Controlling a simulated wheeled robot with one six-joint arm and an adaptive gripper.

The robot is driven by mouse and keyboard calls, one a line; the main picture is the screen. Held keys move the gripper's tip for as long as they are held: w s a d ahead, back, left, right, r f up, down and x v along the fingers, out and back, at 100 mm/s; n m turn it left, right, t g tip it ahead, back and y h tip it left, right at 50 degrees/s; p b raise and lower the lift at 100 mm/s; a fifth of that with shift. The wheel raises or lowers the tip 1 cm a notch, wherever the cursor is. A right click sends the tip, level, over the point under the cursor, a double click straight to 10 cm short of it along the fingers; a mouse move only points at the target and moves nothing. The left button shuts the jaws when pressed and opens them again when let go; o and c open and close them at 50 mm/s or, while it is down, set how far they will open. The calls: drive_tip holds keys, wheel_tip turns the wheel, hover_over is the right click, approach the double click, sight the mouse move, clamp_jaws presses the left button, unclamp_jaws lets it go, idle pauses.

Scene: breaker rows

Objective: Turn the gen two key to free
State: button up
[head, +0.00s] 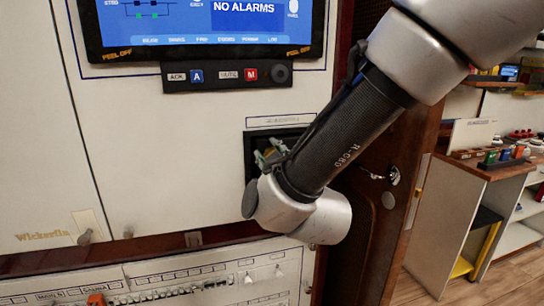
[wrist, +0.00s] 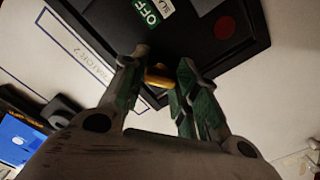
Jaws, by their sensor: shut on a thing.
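The gen two key (wrist: 158,77) is a small yellow piece standing out from a black switch panel (wrist: 200,58). In the wrist view my gripper (wrist: 162,64) has its green-padded fingers on either side of the key and is shut on it. In the head view my gripper (head: 268,154) is at the dark panel (head: 252,140), mostly hidden by my wrist. The key's exact angle is hard to tell.
A screen (head: 205,20) reading NO ALARMS is above, with a button strip (head: 228,76) under it. A row of small switches (head: 190,285) lies below. A wooden door (head: 395,190) and shelves (head: 490,190) are at the right, with open floor by them.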

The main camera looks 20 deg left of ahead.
drive_tip(key=n, duration=1)
drive_tip(key=shift+f+n, duration=0.1)
drive_tip(key=shift+n, duration=0.4)
drive_tip(key=o, duration=1)
drive_tip(key=shift+s, duration=0.1)
drive_tip(key=v, duration=1.2)
drive_tip(key=shift+a, duration=0.1)
